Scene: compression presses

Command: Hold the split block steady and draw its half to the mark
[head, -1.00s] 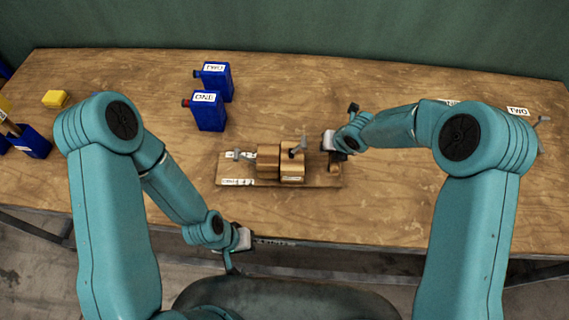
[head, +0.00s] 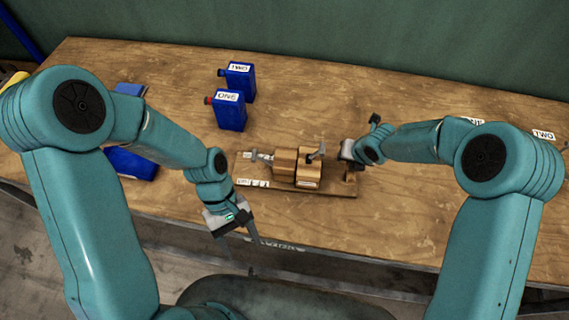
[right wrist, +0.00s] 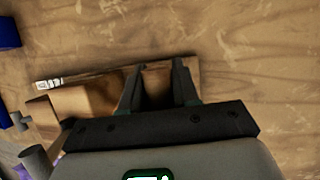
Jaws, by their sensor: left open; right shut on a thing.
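The split wooden block (head: 308,172) sits on a flat wooden board (head: 325,190), with a seam between its two parts. A metal handle (head: 262,157) sticks out of its left side, and another handle (head: 318,152) stands on top. My right gripper (head: 350,162) is at the board's right end, shut on a wooden end piece (head: 351,180). In the right wrist view its fingers (right wrist: 158,92) lie on either side of this piece (right wrist: 156,82). My left gripper (head: 250,229) is open and empty, in front of the board's left end, apart from it. I cannot make out the mark.
Two blue containers labelled ONE (head: 229,112) and TWO (head: 238,82) stand behind the board. A blue bin (head: 133,163) lies at left, partly behind my left arm. White labels (head: 543,134) lie at the far right. The table's back middle is clear.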

